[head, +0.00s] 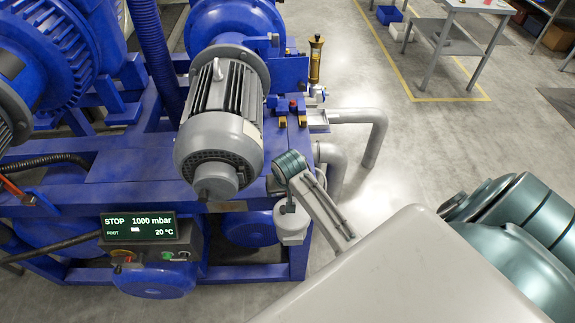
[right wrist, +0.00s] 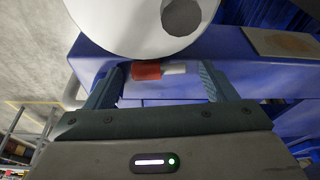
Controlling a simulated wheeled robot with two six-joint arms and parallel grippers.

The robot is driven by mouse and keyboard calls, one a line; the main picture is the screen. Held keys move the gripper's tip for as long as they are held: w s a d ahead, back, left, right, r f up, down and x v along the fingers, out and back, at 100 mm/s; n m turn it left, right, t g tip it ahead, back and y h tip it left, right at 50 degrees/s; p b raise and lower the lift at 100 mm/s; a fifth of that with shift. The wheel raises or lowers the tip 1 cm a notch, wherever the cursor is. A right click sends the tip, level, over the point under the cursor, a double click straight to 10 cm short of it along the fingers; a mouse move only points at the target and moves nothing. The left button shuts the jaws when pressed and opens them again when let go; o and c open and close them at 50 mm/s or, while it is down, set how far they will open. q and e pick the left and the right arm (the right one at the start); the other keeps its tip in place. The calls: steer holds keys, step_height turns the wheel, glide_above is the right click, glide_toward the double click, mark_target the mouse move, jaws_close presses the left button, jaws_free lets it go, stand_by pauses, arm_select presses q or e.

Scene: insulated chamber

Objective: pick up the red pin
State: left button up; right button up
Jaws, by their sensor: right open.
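The red pin (right wrist: 147,72) shows in the right wrist view as a short red cylinder with a pale, thinner end (right wrist: 175,70) pointing right. It lies between the two fingers of my right gripper (right wrist: 163,76), nearer the left finger. The jaws are wide apart, and I cannot tell whether the left finger touches the pin. In the head view my right gripper (head: 291,187) is at the right end of the blue frame, and the pin cannot be made out there. My left gripper is not in view.
The grey motor (head: 222,125) and blue frame (head: 130,185) stand to the left. Grey pipes (head: 375,138) stand behind on the right. Open floor lies beyond.

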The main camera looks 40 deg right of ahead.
steer(key=shift+c, duration=0.2)
steer(key=c, duration=1.1)
steer(key=shift+r, duration=0.1)
